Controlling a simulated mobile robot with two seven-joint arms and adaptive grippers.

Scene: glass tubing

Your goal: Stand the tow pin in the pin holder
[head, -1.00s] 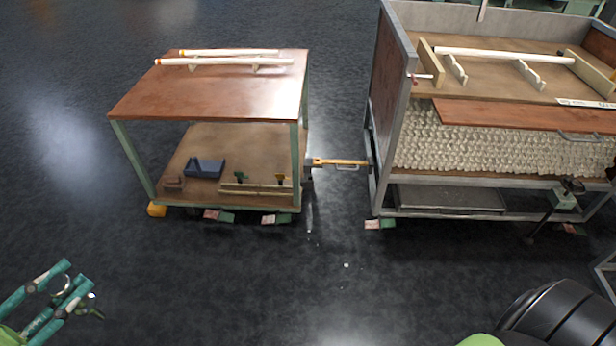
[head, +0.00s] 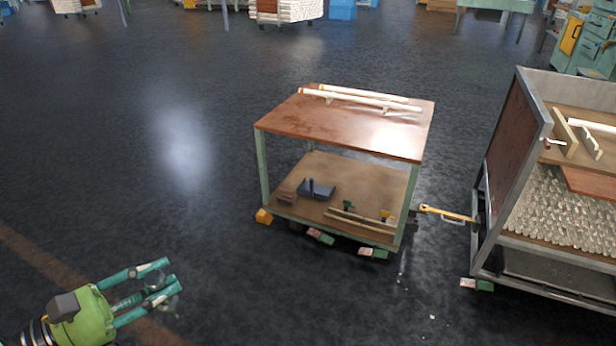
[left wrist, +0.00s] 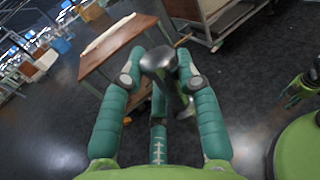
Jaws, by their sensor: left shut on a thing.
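My left gripper (head: 160,287) is at the lower left of the head view, in the air over the floor and well away from the carts. It is shut on the tow pin, whose rounded dark grey metal head (left wrist: 158,60) stands up between the teal fingers in the left wrist view. The fingers hide much of the pin. I cannot make out the pin holder for certain; a dark blue block-like fixture (head: 317,190) sits on the small cart's lower shelf. My right gripper (left wrist: 296,92) shows at the right edge of the left wrist view; its fingers are unclear.
The small cart (head: 345,128) has white tubes (head: 360,98) on its top. A yellow tow bar (head: 447,213) lies between it and a larger cart (head: 515,165) full of glass pieces at the right. Open floor (head: 180,210) lies left and in front.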

